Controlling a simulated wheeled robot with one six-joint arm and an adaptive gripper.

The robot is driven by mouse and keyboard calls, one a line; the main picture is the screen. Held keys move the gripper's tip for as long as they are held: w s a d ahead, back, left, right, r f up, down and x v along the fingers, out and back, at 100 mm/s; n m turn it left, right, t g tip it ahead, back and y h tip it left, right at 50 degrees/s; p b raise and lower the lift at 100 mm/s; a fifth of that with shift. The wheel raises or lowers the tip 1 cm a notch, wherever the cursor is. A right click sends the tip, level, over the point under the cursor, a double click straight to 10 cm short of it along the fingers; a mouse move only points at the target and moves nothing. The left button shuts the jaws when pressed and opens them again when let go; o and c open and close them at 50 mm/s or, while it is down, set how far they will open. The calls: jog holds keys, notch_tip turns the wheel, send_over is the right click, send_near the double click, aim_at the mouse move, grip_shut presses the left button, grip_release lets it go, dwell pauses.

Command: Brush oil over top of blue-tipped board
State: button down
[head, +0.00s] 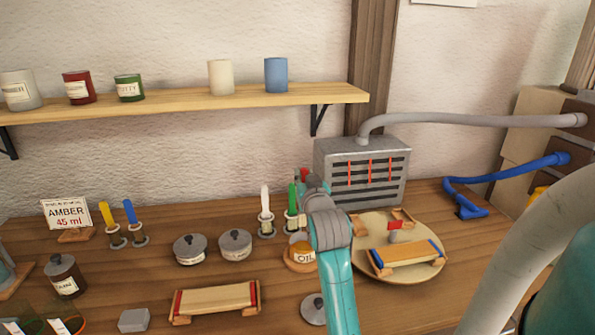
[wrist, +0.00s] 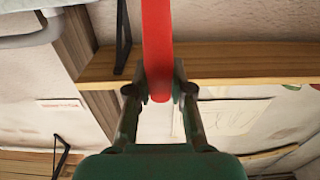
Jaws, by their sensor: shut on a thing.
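The blue-tipped board (head: 408,252) is a bent wooden lath with blue ends, lying on a round wooden disc (head: 372,281) at the right. My gripper (head: 309,180) is above the oil jar, left of the disc. In the wrist view, my gripper (wrist: 158,90) is shut on a long red handle (wrist: 156,45), seemingly a brush's. A bit of red (head: 304,173) shows by the gripper in the head view. The oil jar (head: 302,250), labelled OIL, stands on a small wooden base. The brush's bristle end is hidden, so I cannot tell whether it touches the oil.
A red-tipped board (head: 215,299) lies at the front. Upright white (head: 265,203) and green (head: 292,199) handles stand near my gripper. Lidded pots (head: 236,244) stand left of the jar. A grey steam box (head: 362,170) is behind the disc. A red-topped post (head: 394,231) rises behind the blue-tipped board.

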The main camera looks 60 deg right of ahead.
jog(key=shift+f, duration=5.25)
jog(key=shift+r, duration=4.45)
jog(key=shift+r, duration=1.9)
